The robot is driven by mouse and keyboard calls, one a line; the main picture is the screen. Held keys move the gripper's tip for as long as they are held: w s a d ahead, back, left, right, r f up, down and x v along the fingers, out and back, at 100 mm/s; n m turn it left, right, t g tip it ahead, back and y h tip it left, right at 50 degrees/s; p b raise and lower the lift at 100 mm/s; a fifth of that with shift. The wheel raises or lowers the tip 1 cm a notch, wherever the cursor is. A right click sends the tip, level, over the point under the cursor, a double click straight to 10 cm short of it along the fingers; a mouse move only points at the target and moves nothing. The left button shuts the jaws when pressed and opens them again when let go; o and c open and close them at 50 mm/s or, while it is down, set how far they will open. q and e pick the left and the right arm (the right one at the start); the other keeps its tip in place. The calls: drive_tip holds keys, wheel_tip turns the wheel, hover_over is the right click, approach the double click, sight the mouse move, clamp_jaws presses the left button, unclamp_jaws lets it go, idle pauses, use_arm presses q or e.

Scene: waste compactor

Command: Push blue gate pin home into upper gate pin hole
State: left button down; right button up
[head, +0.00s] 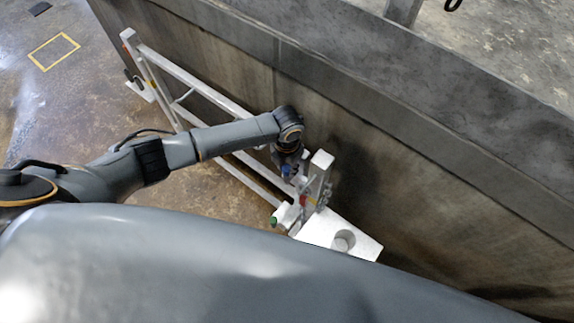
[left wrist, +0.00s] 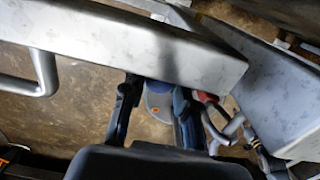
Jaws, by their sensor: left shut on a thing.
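My left gripper (head: 290,160) reaches down beside the end of the metal gate (head: 206,92), close to the upright post (head: 318,180). It is shut on the blue gate pin (head: 287,171), of which only a small blue part shows. In the left wrist view, the blue pin (left wrist: 158,88) sits between the two dark fingers, partly hidden under the gate's metal bar (left wrist: 130,45). The upper gate pin hole is hidden, so I cannot tell how deep the pin sits. My right gripper is not in view.
A white plate with a round hole (head: 360,243) lies at the post's foot. A green-ended part (head: 274,221) sits beside the post. A tall concrete wall (head: 420,190) runs close behind the gate. In the left wrist view, a red-ended metal loop (left wrist: 208,97) is right of the fingers.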

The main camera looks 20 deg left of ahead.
use_arm(q)
drive_tip(key=shift+f+b, duration=0.45)
drive_tip(key=shift+f, duration=0.2)
drive_tip(key=c, duration=0.9)
unclamp_jaws()
drive_tip(key=shift+c, duration=0.2)
drive_tip(key=shift+c, duration=0.4)
drive_tip(key=shift+r, duration=0.1)
wheel_tip(320, 180, up, 7)
drive_tip(key=p, duration=0.6)
drive_tip(key=shift+p, duration=0.3)
